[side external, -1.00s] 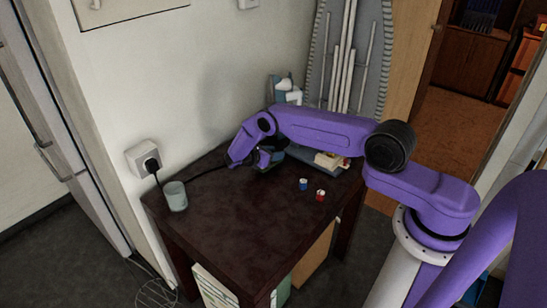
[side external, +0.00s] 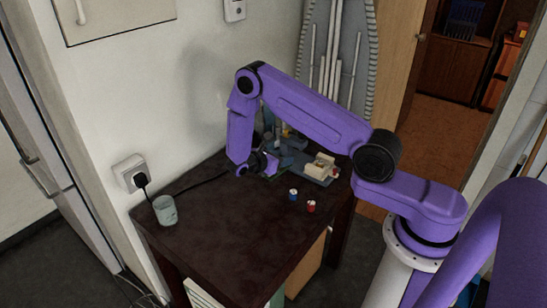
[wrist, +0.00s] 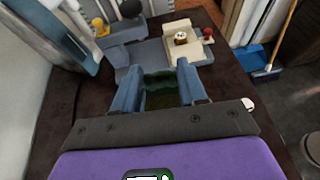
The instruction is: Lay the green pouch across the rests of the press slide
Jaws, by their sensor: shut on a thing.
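My gripper (wrist: 158,88) is shut on the green pouch (wrist: 160,92), which shows dark green between the two blue-grey fingers in the wrist view. In the side view my gripper (side external: 264,164) is low over the dark table, and only a green sliver of the pouch (side external: 279,177) shows. The press slide appears to be the blue-grey fixture (wrist: 148,52) with a cream block (wrist: 182,46), just beyond the fingertips. In the side view its cream block (side external: 321,164) is right of my gripper. I cannot make out its rests clearly, nor whether the pouch touches anything below.
A blue-and-white small cup (side external: 293,194) and a red one (side external: 311,206) stand on the table in front of the fixture. Yellow and black knobs rise at the fixture's left. The front table is clear.

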